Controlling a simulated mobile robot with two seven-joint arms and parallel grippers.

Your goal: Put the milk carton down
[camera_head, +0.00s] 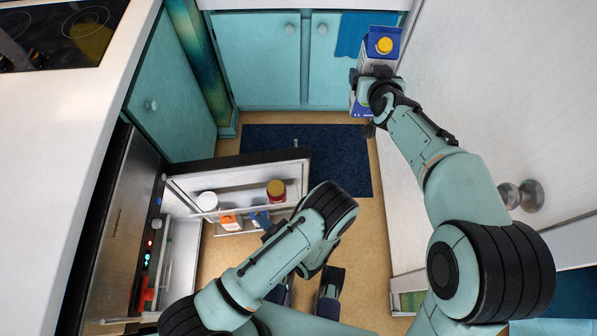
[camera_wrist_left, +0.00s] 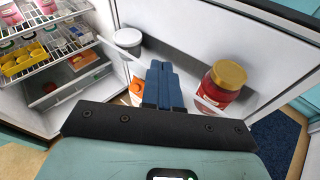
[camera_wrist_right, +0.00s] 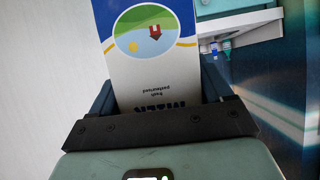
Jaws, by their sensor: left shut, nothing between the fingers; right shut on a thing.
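The milk carton (camera_head: 383,50) is blue and white with a yellow cap. It is up at the right in the head view, near the white wall. My right gripper (camera_head: 370,88) is shut around it and hides its middle. The carton's printed face also fills the middle of the right wrist view (camera_wrist_right: 150,60), between the two fingers. My left gripper (camera_head: 260,222) is shut and empty, over the open fridge door's shelf. Its closed blue fingers (camera_wrist_left: 163,85) show in the left wrist view, in front of an orange-and-white carton.
The fridge door (camera_head: 240,172) stands open, holding a red jar with a yellow lid (camera_head: 276,190), a white tub (camera_head: 207,201) and an orange carton (camera_head: 229,221). A dark blue mat (camera_head: 340,160) lies on the floor. A white counter (camera_head: 60,130) runs along the left.

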